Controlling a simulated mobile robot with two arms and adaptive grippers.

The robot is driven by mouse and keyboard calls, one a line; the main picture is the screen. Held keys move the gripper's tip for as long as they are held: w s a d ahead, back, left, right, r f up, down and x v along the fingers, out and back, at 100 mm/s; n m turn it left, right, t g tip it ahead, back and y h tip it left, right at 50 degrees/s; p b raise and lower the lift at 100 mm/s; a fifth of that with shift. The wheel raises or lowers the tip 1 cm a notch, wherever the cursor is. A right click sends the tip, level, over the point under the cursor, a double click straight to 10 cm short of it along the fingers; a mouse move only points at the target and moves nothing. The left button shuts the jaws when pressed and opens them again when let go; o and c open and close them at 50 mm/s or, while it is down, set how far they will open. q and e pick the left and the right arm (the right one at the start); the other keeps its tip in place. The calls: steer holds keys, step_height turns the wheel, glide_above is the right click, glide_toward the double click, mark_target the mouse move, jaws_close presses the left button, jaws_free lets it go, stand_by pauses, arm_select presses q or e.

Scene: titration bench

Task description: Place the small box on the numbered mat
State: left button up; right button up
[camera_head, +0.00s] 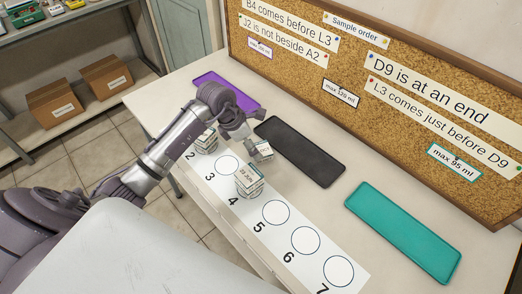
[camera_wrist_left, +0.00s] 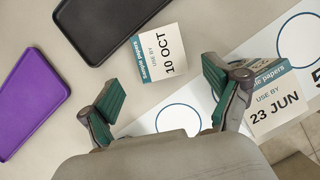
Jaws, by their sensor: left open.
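The numbered mat (camera_head: 262,236) is a white strip with circles along the bench front. A small white box (camera_head: 262,152) stands on the bench behind the mat, off it; in the left wrist view a box (camera_wrist_left: 158,56) reads "10 OCT". A "23 JUN" box (camera_head: 249,178) stands at number 4; it also shows in the left wrist view (camera_wrist_left: 270,100). Another box (camera_head: 206,141) stands at number 2, partly hidden by my arm. My left gripper (camera_wrist_left: 163,88) is open and empty, above the bench and mat near circle 3, its fingers apart from the "10 OCT" box. My right gripper is not seen.
Purple (camera_head: 226,91), black (camera_head: 300,150) and teal (camera_head: 404,231) trays lie behind the mat. A cork board (camera_head: 380,90) with written clues stands at the back. Circles 3, 5, 6 and 7 look empty. Cardboard boxes (camera_head: 55,102) sit on a shelf at left.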

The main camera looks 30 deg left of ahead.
arm_select(q)
steer(key=x, duration=0.4)
steer(key=shift+d+p, duration=0.15)
steer(key=shift+p, duration=0.2)
steer(key=c, duration=1.4)
